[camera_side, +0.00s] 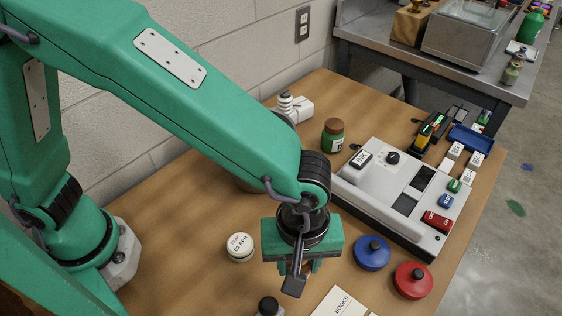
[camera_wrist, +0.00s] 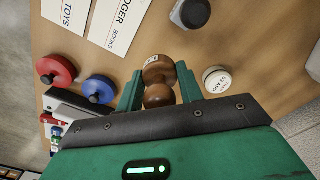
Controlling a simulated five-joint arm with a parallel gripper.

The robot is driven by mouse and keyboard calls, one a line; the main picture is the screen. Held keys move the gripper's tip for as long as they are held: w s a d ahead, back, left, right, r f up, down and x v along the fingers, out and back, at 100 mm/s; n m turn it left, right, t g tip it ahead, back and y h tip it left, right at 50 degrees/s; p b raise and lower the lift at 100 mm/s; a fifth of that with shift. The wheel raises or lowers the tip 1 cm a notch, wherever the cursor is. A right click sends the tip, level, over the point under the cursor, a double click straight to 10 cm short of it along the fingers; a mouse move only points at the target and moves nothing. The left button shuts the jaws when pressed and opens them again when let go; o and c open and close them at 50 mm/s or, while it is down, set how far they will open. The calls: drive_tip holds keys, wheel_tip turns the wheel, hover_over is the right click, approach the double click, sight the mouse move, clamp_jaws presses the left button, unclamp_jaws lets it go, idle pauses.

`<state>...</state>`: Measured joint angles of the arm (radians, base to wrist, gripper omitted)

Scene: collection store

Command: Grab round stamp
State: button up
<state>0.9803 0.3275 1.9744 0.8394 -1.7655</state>
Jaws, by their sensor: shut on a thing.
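The round stamp, a brown turned-wood piece with a rounded knob and a small pale label, shows in the wrist view (camera_wrist: 157,72). It sits between the two green fingers of my gripper (camera_wrist: 158,88), which is shut on it. In the side view my gripper (camera_side: 298,262) points down over the front of the wooden table and hides most of the stamp. I cannot tell whether the stamp touches the table.
A round white date piece (camera_side: 240,248) stands left of my gripper. Blue (camera_side: 369,258) and red (camera_side: 410,286) knobbed discs stand to its right, before a grey-white machine (camera_side: 385,212). Paper cards (camera_side: 338,303) and a black-knobbed piece (camera_side: 268,306) lie in front. The table's left side is clear.

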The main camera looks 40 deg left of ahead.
drive_tip(key=shift+r, duration=0.45)
idle(0.3)
